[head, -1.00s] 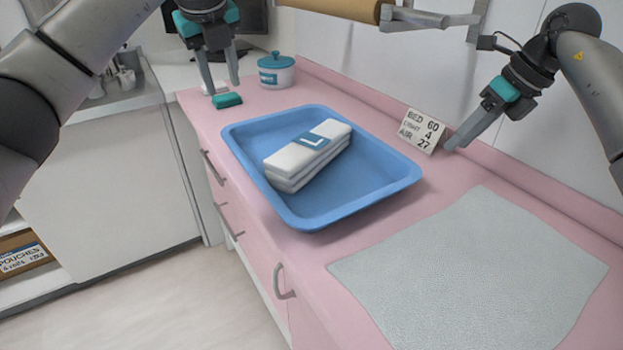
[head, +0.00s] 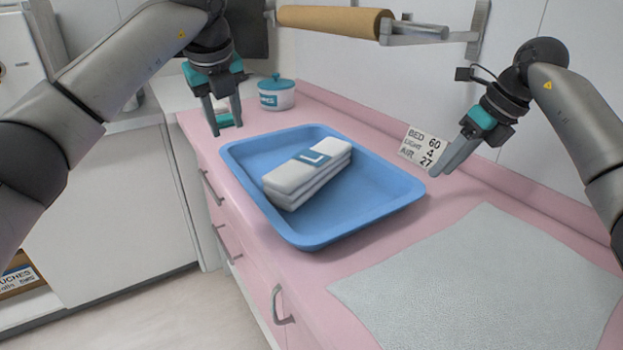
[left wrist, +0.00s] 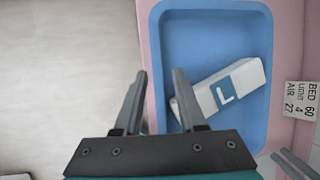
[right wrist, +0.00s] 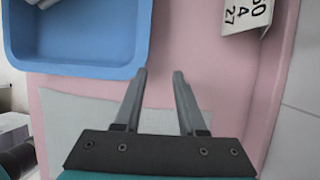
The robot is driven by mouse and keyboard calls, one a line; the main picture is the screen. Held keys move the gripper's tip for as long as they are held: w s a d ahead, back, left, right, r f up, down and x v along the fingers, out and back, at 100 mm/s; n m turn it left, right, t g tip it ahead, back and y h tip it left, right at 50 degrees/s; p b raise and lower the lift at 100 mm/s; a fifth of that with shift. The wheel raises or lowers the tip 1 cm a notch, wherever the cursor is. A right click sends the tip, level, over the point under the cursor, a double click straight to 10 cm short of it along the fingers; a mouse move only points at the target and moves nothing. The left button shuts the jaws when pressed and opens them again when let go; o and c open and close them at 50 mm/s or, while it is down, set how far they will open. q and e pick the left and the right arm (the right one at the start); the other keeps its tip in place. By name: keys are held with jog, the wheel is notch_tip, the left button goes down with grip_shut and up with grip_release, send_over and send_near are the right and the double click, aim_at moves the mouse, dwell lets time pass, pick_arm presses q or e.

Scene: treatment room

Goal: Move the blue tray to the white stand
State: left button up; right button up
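The blue tray (head: 365,197) lies flat on the pink counter, with a folded white towel stack (head: 292,178) in it. The tray also shows in the left wrist view (left wrist: 185,55) and the right wrist view (right wrist: 90,45). My left gripper (head: 225,128) is open and empty, above the counter near the tray's far left corner. My right gripper (head: 438,172) is open and empty, just right of the tray's right corner. Neither gripper visibly holds the rim. I cannot pick out a white stand in these views.
A grey-white mat (head: 490,285) covers the near right of the pink counter (head: 275,232). A number sign (head: 422,148) stands behind the tray by the wall. Floor (head: 170,310) is clear at left.

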pick_arm(q)
jog(key=x, duration=0.7)
jog(key=shift+w+f, duration=0.15)
jog(key=shift+f, duration=0.2)
pick_arm(e)
send_near(386, 167)
jog(key=x, duration=0.5)
jog(key=shift+d, duration=0.15)
pick_arm(q)
jog(key=shift+x, duration=2.65)
pick_arm(e)
jog(key=shift+x, duration=2.6)
pick_arm(q)
jog(key=shift+a, duration=0.1)
grip_shut()
pick_arm(e)
grip_shut()
pick_arm(q)
jog(key=shift+r, duration=0.1)
pick_arm(e)
jog(key=shift+r, duration=0.1)
